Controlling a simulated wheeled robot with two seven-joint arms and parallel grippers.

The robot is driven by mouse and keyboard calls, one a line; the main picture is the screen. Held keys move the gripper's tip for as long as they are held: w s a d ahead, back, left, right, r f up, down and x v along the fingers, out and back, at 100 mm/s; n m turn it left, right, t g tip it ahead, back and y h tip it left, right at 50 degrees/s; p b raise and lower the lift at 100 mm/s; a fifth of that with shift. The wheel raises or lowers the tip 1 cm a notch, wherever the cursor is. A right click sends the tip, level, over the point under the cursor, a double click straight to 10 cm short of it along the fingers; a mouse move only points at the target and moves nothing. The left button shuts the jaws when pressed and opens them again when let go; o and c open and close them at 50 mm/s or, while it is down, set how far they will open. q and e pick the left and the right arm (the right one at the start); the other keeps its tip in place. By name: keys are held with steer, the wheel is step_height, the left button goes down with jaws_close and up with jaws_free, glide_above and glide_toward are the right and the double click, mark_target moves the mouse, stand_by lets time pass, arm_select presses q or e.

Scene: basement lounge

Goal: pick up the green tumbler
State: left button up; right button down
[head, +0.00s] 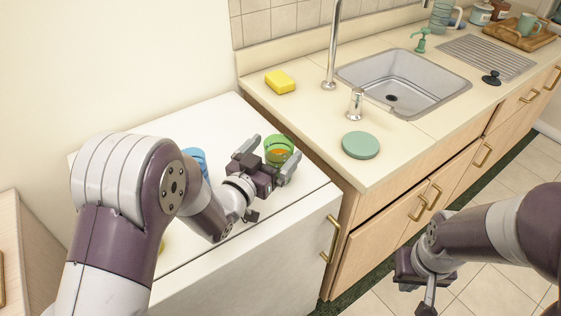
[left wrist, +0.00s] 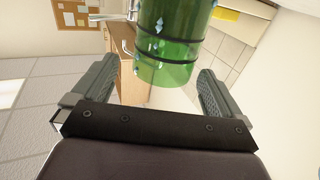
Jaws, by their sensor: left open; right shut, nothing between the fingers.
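The green tumbler (head: 279,150) stands on the white cabinet top in the head view, near its right edge. My left gripper (head: 270,160) is open, with its fingers on either side of the tumbler or just short of it. In the left wrist view the green tumbler (left wrist: 170,45) shows dark bands and lies ahead, between the lines of the two open fingers (left wrist: 155,85). I cannot tell whether either finger touches it. My right gripper (head: 428,290) is shut and empty, low over the tiled floor, away from the tumbler.
A blue cup (head: 196,160) stands left of the tumbler, partly hidden by my left arm. The white cabinet top (head: 190,125) is clear behind it. The counter holds a yellow sponge (head: 280,82), a round green lid (head: 361,145) and a sink (head: 400,82).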

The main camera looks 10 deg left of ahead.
mark_target(285, 136)
arm_select(q)
steer(key=x, duration=0.4)
steer(key=shift+w, duration=0.2)
steer(key=shift+w+f, duration=0.1)
steer(key=shift+w, duration=0.25)
steer(key=c, duration=1.8)
steer(key=shift+r, duration=0.2)
